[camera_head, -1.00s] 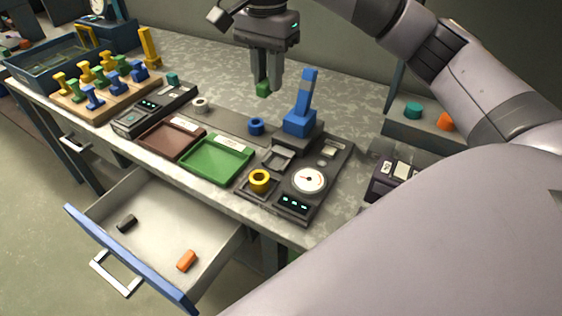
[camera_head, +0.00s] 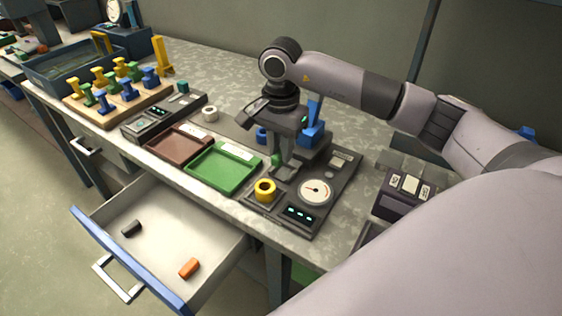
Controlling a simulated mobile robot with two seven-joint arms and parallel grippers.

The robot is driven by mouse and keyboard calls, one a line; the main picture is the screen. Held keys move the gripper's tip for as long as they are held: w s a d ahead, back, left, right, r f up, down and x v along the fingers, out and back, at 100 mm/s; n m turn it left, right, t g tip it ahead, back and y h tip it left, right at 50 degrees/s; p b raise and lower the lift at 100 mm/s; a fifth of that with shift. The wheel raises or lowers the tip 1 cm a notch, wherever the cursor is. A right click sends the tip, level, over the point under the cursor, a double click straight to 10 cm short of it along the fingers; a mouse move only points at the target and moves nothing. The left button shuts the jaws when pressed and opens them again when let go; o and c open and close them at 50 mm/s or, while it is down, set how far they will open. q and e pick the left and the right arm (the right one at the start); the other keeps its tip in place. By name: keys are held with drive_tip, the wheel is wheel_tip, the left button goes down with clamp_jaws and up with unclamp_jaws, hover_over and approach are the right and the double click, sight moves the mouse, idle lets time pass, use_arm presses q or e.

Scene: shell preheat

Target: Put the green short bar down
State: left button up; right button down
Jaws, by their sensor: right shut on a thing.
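The green short bar (camera_head: 276,160) shows as a small green piece between the fingers of my right gripper (camera_head: 281,160). The gripper is shut on it, pointing down, over the back left part of the dark gauge device (camera_head: 335,192), near its square recess (camera_head: 286,173). I cannot tell whether the bar touches the device. The blue upright piece (camera_head: 313,132) stands just behind and right of the gripper, partly hidden by it. My left gripper is not in view.
A green tray (camera_head: 222,185) and a brown tray (camera_head: 178,150) lie to the left. An open drawer (camera_head: 165,215) holds a black and an orange piece. A peg board (camera_head: 118,104) stands far left.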

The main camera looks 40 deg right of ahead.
sight(282, 178)
drive_tip(key=shift+f, duration=2.3)
drive_tip(key=shift+s+f+b, duration=0.2)
drive_tip(key=shift+f+b, duration=0.35)
drive_tip(key=shift+f, duration=0.1)
drive_tip(key=c, duration=1)
unclamp_jaws()
drive_tip(key=shift+a, duration=0.1)
drive_tip(key=shift+r+p, duration=0.5)
drive_tip(key=shift+p, duration=0.1)
drive_tip(key=r, duration=1.2)
drive_tip(key=shift+w+r+b, duration=0.2)
drive_tip(key=shift+b, duration=0.15)
